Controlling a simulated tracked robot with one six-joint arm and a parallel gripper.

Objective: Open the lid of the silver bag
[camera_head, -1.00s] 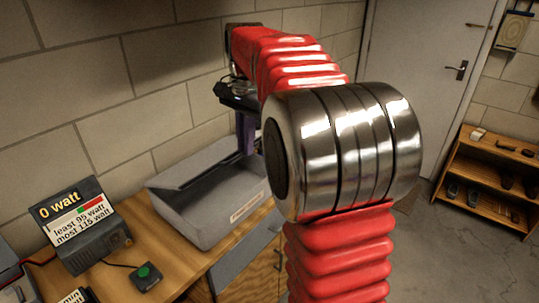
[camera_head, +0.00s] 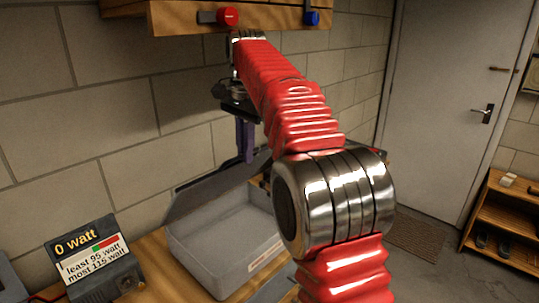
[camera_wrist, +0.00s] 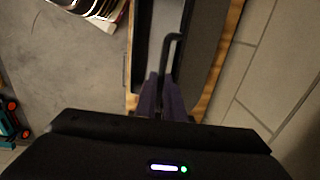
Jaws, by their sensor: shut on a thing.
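The silver bag (camera_head: 226,247) is a grey open-topped case on the workbench, with a pale label on its front. Its lid (camera_head: 205,190) stands raised and tilted at the back, near the wall. My gripper (camera_head: 246,157) points down with its purple fingers at the raised lid. In the wrist view my gripper (camera_wrist: 163,80) is shut on a dark bent handle (camera_wrist: 172,45) beside a grey panel. My arm covers the right part of the bag, and the exact contact is too small to tell.
A meter (camera_head: 88,262) reading 0 watt stands left of the bag. A wooden shelf (camera_head: 185,18) with red and blue clamps hangs above my arm. A white door (camera_head: 437,110) and a low wooden rack (camera_head: 505,225) are at the right. Floor between them is free.

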